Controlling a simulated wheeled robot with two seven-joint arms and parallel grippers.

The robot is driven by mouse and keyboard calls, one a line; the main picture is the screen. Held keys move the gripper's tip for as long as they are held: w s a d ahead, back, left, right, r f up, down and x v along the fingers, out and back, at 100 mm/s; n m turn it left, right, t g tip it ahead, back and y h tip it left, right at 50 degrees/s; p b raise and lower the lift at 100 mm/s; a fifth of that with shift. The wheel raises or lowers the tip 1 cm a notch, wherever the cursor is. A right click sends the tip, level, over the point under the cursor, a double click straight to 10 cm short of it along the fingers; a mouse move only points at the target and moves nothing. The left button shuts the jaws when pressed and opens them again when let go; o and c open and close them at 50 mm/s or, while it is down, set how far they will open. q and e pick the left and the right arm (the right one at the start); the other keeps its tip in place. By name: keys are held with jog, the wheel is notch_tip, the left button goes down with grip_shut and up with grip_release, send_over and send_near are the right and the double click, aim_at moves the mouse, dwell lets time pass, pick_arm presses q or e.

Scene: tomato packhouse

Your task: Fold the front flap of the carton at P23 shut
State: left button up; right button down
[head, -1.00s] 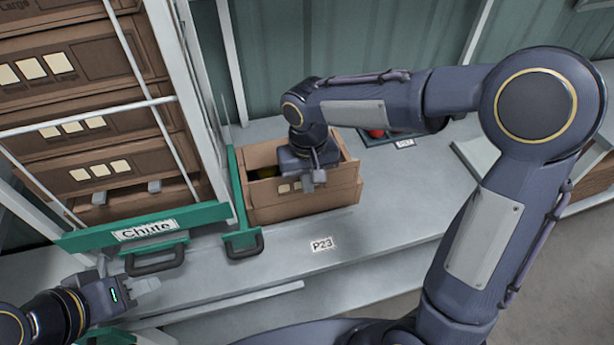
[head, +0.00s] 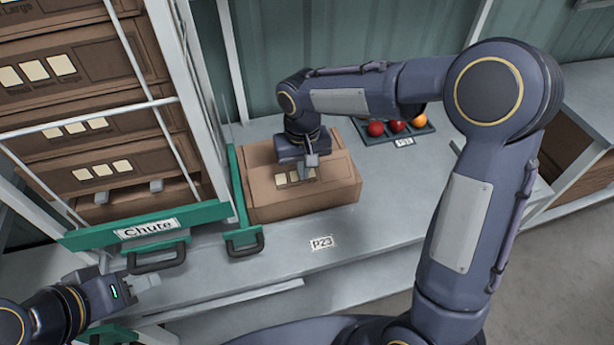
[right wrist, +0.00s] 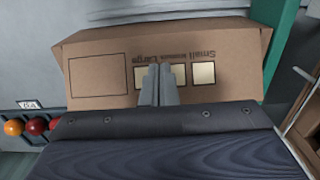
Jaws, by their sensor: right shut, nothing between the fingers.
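The carton (head: 300,205) stands on the grey bench behind the P23 label (head: 321,242). Its front flap (head: 337,170), printed with pale squares, lies folded back over the top and hides the inside. In the right wrist view the flap (right wrist: 97,75) fills the middle, with its printed size words upside down. My right gripper (head: 309,172) is shut and empty, pointing down at the flap; its fingers (right wrist: 158,75) appear at or just above the flap, and contact is hard to judge. My left gripper (head: 146,283) is low at the left, away from the carton; its finger gap is unclear.
A green frame (head: 238,200) with a handle stands close against the carton's left side. The chute rack (head: 150,229) with stacked cartons is further left. A dark tray (head: 426,130) with red and orange tomatoes lies behind right. The bench right of the carton is clear.

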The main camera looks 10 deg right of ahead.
jog(key=shift+w+f, duration=0.75)
jog(key=shift+w, duration=0.1)
jog(key=shift+w+f+b, duration=0.3)
jog(key=shift+f+b, duration=0.25)
jog(key=shift+r, duration=0.1)
notch_tip(320, 180, up, 8)
jog(key=p, duration=0.6)
